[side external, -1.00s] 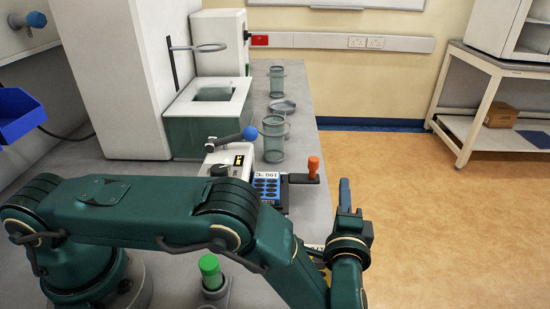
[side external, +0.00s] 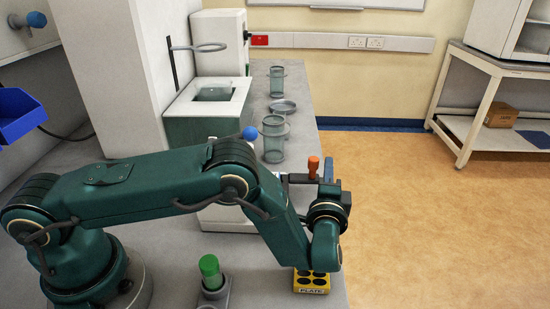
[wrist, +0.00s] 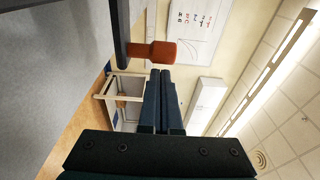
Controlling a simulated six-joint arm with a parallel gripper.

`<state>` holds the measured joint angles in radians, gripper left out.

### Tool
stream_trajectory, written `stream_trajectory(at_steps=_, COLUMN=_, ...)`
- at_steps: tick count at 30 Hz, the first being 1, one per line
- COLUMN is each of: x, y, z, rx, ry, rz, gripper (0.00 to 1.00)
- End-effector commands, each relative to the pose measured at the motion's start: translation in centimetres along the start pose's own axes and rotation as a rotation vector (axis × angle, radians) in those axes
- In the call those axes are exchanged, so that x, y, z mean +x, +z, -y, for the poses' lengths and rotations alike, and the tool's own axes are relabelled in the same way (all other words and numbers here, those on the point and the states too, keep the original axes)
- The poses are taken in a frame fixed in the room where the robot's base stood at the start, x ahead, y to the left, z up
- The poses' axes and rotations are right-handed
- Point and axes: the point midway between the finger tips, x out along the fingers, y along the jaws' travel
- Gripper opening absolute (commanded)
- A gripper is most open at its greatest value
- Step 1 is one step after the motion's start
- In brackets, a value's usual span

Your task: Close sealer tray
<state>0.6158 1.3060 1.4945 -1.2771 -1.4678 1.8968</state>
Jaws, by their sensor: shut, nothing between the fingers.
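The sealer (side external: 228,216) is a pale machine on the bench with a blue-ball lever (side external: 249,132); my arm hides most of it. Its tray handle, a dark bar with an orange knob (side external: 313,163), sticks out to the right. In the wrist view the orange knob (wrist: 161,53) points right from the dark bar (wrist: 120,35). My gripper (side external: 329,168) is shut and empty, just to the right of the knob in the side view. In the wrist view my gripper (wrist: 165,78) shows its fingers together, below the knob, with no clear contact. The tray's bed is hidden.
A yellow plate rack (side external: 311,282) stands at the bench front, below my wrist. A green-capped tube (side external: 210,268) stands in a grey holder. Clear cylinders (side external: 274,140) and a flat dish (side external: 283,106) stand behind the sealer. Open floor lies to the right.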

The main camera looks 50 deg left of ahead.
Motion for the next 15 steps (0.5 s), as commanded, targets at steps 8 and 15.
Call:
stream_trajectory(at_steps=8, x=-0.26, y=0.69, z=0.05, rx=0.001, ry=-0.001, rz=0.0, gripper=0.0)
stream_trajectory(at_steps=15, x=-0.26, y=0.69, z=0.04, rx=0.0, ry=-0.001, rz=0.0, gripper=0.0)
